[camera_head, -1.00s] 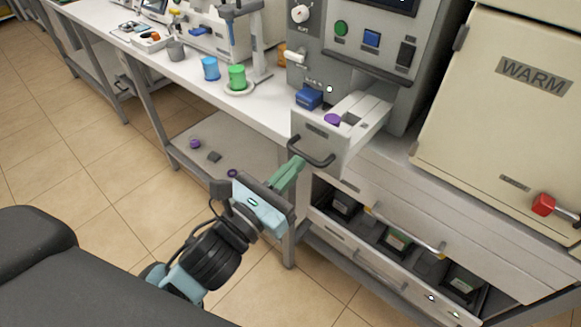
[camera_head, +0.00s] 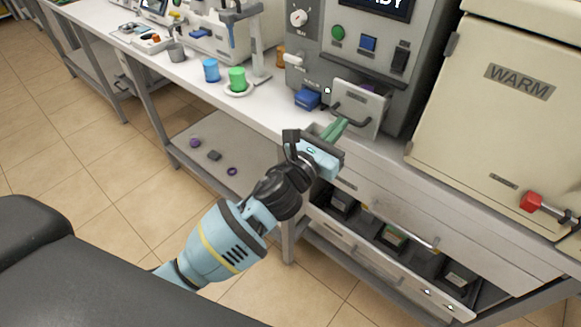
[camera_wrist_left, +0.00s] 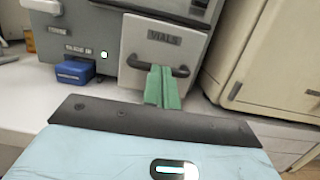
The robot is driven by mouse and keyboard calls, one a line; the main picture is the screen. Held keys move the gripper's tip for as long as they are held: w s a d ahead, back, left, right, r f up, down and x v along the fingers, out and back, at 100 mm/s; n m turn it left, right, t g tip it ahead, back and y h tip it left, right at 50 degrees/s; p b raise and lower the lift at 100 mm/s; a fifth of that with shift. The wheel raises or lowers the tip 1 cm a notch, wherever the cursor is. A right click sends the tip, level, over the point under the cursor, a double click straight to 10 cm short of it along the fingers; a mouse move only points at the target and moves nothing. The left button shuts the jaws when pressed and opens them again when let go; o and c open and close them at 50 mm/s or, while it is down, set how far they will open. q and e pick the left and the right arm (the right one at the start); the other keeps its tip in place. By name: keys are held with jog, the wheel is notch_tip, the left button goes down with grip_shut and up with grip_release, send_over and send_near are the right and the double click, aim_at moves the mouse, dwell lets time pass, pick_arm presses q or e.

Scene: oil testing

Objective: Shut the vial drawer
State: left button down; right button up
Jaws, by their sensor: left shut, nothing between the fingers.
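The vial drawer (camera_head: 369,103) is in the grey machine on the bench, with a dark bar handle across its front. In the left wrist view the drawer front (camera_wrist_left: 185,48) reads "VIALS". My left gripper (camera_head: 340,126) has green fingers that are shut and empty. In the left wrist view the fingertips (camera_wrist_left: 161,72) are at the handle (camera_wrist_left: 150,67), against or just in front of the drawer front; exact contact is unclear. My right gripper is not in view.
A blue block (camera_head: 307,99) stands left of the drawer. A green cup (camera_head: 237,79) and a blue cup (camera_head: 211,70) stand farther left on the bench. The beige WARM cabinet (camera_head: 495,110) is at right. An open lower drawer (camera_head: 440,250) lies below the bench.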

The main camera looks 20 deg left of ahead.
aim_at(349, 115)
pick_arm(q)
jog(key=x, duration=0.3)
jog(key=f+x, duration=0.1)
jog(key=x, duration=0.1)
jog(key=shift+w+d+b, duration=0.1)
jog(key=shift+b, duration=0.2)
jog(key=shift+r, duration=0.15)
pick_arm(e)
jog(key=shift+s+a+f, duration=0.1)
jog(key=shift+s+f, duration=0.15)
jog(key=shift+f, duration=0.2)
pick_arm(q)
jog(key=shift+r, duration=0.2)
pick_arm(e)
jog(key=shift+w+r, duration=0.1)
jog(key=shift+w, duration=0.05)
pick_arm(q)
jog(key=shift+f, duration=0.1)
